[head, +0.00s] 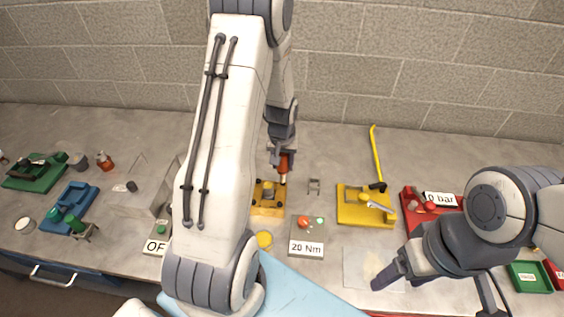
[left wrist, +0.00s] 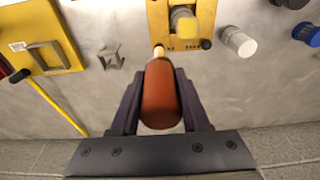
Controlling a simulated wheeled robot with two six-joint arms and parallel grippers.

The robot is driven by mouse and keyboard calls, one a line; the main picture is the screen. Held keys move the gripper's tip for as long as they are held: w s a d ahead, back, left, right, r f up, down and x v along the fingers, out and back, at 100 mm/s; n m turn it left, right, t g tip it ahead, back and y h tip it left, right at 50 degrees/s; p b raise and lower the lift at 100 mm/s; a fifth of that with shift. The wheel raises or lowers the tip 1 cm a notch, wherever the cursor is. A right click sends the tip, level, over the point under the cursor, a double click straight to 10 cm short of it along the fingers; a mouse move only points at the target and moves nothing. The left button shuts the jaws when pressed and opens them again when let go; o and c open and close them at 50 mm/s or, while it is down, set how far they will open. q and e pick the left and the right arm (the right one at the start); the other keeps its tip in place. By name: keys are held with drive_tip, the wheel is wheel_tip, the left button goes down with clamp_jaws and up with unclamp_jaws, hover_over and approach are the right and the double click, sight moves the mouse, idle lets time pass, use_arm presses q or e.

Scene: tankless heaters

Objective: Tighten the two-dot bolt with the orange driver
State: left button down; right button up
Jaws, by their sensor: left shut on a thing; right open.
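My left gripper (head: 283,153) is shut on the orange driver (head: 283,166), whose handle also shows between the fingers in the left wrist view (left wrist: 160,95). The driver's light tip points at the yellow block (head: 268,206), also seen in the left wrist view (left wrist: 207,10). The tip is close to the block's edge; I cannot tell if it touches. Small dark marks show along that edge, but the two-dot bolt is too small to pick out. My right gripper (head: 386,276) is open and empty, at the front right above the table.
A grey box labelled 20 Nm (head: 307,248) stands in front of the yellow block. A yellow base with a long lever (head: 366,206) and a red unit reading 0 bar (head: 430,205) are to the right. A clear bin (head: 147,190) is left. My left arm hides part of the table.

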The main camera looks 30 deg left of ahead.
use_arm(q)
drive_tip(key=shift+f+b, duration=0.5)
drive_tip(key=shift+f, duration=0.05)
idle(2.2)
drive_tip(key=shift+r+p, duration=2.8)
drive_tip(key=shift+r, duration=0.8)
drive_tip(key=shift+w, duration=0.1)
